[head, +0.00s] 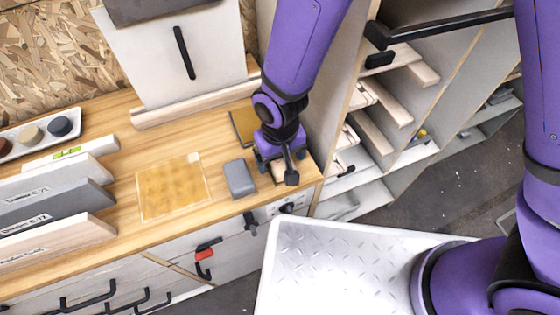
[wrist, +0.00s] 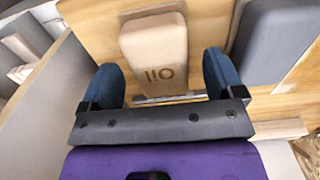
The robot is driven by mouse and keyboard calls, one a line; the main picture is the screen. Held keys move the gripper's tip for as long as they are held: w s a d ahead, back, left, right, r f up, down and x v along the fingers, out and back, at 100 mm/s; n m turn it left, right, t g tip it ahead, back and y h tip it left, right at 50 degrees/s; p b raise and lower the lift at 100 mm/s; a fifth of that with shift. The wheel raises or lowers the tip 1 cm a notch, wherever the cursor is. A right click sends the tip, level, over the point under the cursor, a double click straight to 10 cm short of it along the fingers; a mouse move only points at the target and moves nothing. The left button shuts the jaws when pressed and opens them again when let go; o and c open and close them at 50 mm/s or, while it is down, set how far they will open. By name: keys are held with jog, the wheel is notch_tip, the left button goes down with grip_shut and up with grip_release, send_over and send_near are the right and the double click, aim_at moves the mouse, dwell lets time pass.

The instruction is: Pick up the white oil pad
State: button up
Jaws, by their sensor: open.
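The white oil pad (wrist: 155,45) is a cream-white rounded block marked "OIL", lying on the wooden worktop. In the wrist view it sits ahead of and partly between my gripper's two blue fingers (wrist: 162,72), with a gap on each side. In the head view my gripper (head: 284,162) is over the worktop's right end, and only a pale bit of the pad (head: 277,172) shows beside it; the rest is hidden. My gripper is open and holds nothing.
A grey block (head: 240,178) stands close to the left of the pad; it also shows at right in the wrist view (wrist: 275,40). A brownish flat pad (head: 243,126) lies behind. A thin square sheet (head: 172,188) lies farther left. Shelving (head: 375,130) stands at right, beyond the worktop's end.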

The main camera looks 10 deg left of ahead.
jog(key=shift+f, duration=0.4)
jog(key=c, duration=1.1)
jog(key=shift+r, duration=0.1)
